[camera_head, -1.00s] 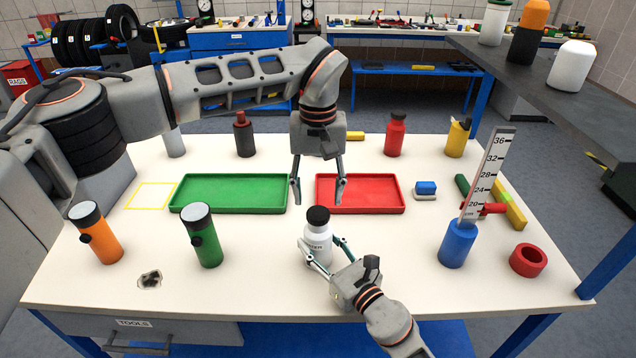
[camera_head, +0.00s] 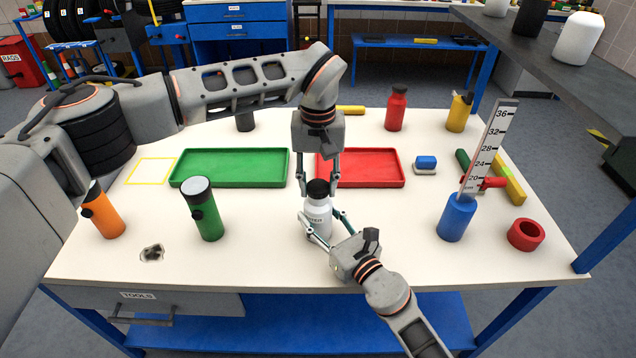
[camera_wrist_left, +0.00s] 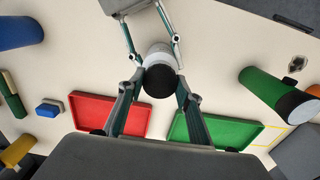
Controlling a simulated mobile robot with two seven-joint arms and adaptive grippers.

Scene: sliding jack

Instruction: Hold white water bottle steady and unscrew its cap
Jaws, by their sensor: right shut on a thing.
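The white water bottle (camera_head: 318,218) with its black cap (camera_head: 318,188) stands upright near the table's front middle. My right gripper (camera_head: 321,217) is shut on the bottle's body from the front right. My left gripper (camera_head: 319,184) points down from above, open, with one finger on each side of the cap. The left wrist view shows the cap (camera_wrist_left: 160,81) between the two fingers, with small gaps. Part of the bottle's white shoulder (camera_wrist_left: 158,51) shows beyond the cap in that view.
A green tray (camera_head: 236,150) and a red tray (camera_head: 395,182) lie behind the bottle. A green flashlight (camera_head: 206,213) and an orange one (camera_head: 105,217) stand left. A blue cylinder (camera_head: 456,220) and a red ring (camera_head: 526,235) are right. The front centre table is clear.

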